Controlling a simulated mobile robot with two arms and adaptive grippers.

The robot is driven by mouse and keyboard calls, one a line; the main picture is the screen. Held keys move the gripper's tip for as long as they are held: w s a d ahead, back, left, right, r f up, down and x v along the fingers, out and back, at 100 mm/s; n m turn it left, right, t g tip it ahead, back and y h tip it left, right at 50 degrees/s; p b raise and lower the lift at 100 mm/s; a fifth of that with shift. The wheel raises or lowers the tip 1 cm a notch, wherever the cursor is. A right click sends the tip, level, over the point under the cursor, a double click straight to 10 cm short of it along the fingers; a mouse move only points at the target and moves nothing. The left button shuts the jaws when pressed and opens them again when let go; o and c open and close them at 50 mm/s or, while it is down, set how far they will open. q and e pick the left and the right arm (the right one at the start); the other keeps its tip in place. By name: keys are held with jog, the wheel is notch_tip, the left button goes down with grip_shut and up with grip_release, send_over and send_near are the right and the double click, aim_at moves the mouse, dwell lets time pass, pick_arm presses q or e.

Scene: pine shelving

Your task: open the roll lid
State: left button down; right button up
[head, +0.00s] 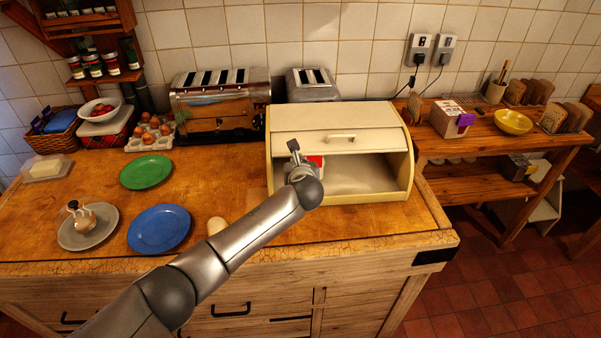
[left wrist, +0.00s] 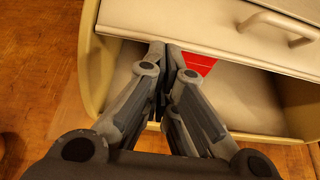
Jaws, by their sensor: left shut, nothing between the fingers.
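The cream bread box (head: 268,172) stands on the wooden counter. Its roll lid (head: 310,121) is partly raised, with the lower front of the box open; the lid's handle (head: 341,138) is near its lower edge. My left gripper (head: 294,147) is at the left part of the opening, by the lid's lower edge. In the left wrist view the gripper (left wrist: 171,55) is shut and empty, its tips at the lid's lower edge (left wrist: 225,50), left of the handle (left wrist: 277,22). Contact cannot be told. A red item (left wrist: 197,63) shows inside, partly hidden. My right gripper is not in view.
Two toasters (head: 220,105) (head: 312,85) stand behind the box. A green plate (head: 146,172), a blue plate (head: 159,229) and a grey plate (head: 76,238) lie to the left. A lower side shelf (head: 480,133) with a yellow bowl (head: 513,122) is at the right.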

pick_arm(q)
jog(key=v, duration=0.9)
